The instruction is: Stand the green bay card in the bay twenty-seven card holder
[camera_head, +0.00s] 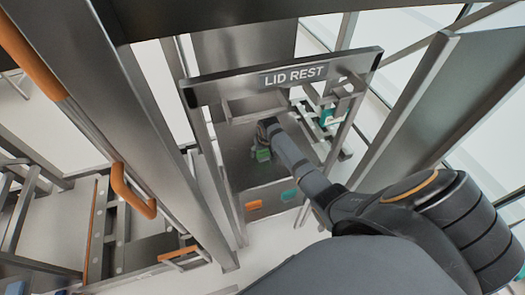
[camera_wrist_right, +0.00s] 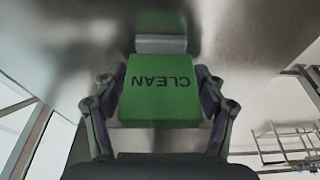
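The green bay card (camera_wrist_right: 160,102) faces my right wrist camera, with "CLEAN" reading upside down. My right gripper (camera_wrist_right: 160,98) has a finger against each side edge of it and is shut on it. In the head view, the right gripper (camera_head: 264,146) is in front of a grey metal panel below the lid rest, and the small green card (camera_head: 263,155) shows at its tip. A pale grey block (camera_wrist_right: 161,44), perhaps the card holder, is just beyond the card's top edge in the wrist view; I cannot tell whether they touch. My left gripper is out of view.
A "LID REST" bar (camera_head: 293,75) crosses above my right gripper. An orange tag (camera_head: 254,205) and a teal tag (camera_head: 289,195) are on the low panel below. Steel posts stand on both sides. An orange handle (camera_head: 132,190) is at the left.

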